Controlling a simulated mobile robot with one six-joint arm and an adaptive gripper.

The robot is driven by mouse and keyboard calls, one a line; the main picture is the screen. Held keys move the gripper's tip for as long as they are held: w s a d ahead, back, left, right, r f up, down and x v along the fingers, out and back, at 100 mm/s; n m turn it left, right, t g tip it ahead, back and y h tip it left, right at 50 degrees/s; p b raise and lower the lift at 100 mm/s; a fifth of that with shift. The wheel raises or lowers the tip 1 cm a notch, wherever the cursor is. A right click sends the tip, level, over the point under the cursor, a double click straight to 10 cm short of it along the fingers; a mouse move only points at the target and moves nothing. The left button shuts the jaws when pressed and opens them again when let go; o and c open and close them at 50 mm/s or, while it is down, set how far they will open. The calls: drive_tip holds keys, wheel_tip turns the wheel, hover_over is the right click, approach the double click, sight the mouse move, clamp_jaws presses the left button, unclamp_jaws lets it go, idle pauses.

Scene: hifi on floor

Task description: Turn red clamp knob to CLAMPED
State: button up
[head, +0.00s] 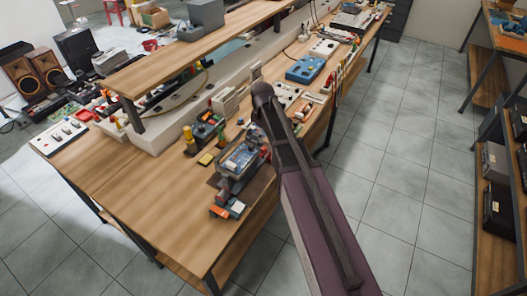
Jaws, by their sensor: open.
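I cannot make out the red clamp knob or any CLAMPED marking for certain. Small red parts show on the white panel with knobs (58,136) at the bench's left end. Other red parts sit among the blocks (227,208) near the bench's front edge. My arm reaches in from the lower right. My dark gripper (263,96) is at its far end, over the right part of the bench. The gripper is open, though its separate fingertips are hard to pick out. No object shows held in it. My arm hides part of the bench below.
The wooden bench (140,205) has clear room at front left. A raised shelf (185,55) runs along it. A blue device (305,69) stands farther back. A clear-topped box (240,160) sits beside my arm. Tiled floor (420,150) is open at right, before a shelf rack.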

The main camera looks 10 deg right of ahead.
sight(264, 148)
drive_tip(key=shift+w+d+f+b, duration=0.1)
drive_tip(key=shift+w+f+b, duration=0.05)
drive_tip(key=shift+f+b, duration=3.5)
drive_tip(key=shift+f, duration=0.15)
clamp_jaws()
